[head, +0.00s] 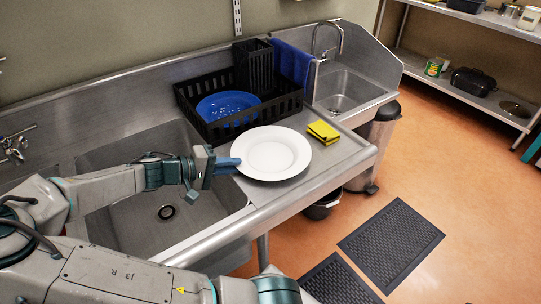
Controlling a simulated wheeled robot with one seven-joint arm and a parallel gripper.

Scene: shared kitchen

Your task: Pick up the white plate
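The white plate (272,153) is round and looks flat on the steel counter, between the sink and the yellow sponge. My gripper (236,166) reaches in from the left over the large sink. Its blue fingers are at the plate's left rim. I cannot tell whether they touch or straddle the rim, or how wide they are apart.
A black dish rack (290,101) with a blue bowl (228,105) stands behind the plate. The yellow sponge (323,132) lies to its right. A blue towel (291,63) hangs near the small sink (345,90). The counter's front edge (300,191) is close to the plate.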

